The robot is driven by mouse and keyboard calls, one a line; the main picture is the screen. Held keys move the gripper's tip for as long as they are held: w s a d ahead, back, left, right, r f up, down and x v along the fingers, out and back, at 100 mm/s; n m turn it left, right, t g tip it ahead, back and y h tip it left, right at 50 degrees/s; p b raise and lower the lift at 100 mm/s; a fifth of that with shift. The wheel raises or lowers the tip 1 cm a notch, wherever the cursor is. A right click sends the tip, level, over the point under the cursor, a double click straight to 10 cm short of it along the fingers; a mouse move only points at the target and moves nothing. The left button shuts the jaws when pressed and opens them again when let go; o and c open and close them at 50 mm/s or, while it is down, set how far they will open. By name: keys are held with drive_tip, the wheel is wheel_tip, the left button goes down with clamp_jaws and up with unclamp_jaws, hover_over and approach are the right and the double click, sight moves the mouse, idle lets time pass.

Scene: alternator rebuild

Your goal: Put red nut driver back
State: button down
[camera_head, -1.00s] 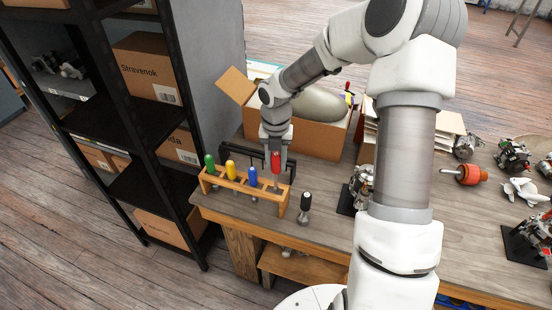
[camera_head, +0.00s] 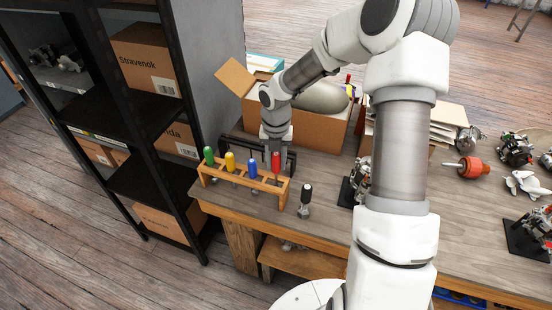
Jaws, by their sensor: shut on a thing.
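The red nut driver (camera_head: 276,161) is upright at the right end of the wooden rack (camera_head: 241,186), in line with the green (camera_head: 208,155), yellow (camera_head: 230,161) and blue (camera_head: 252,168) drivers. My gripper (camera_head: 275,160) points down from behind and is shut on the red handle. The fingertips are partly hidden. The lower shaft of the red driver is behind the rack's front, so I cannot tell how deep it sits in its slot.
A black-handled tool (camera_head: 305,198) stands on the workbench (camera_head: 330,231) just right of the rack. An open cardboard box (camera_head: 318,132) is behind my gripper. A dark shelf unit (camera_head: 143,108) stands at the left. My arm hides part of the bench.

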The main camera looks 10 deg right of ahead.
sight(276, 174)
drive_tip(key=shift+f, duration=0.4)
drive_tip(key=shift+f+b, duration=0.9)
drive_tip(key=shift+f, duration=0.85)
drive_tip(key=shift+f, duration=0.55)
drive_tip(key=shift+c, duration=2.4)
unclamp_jaws()
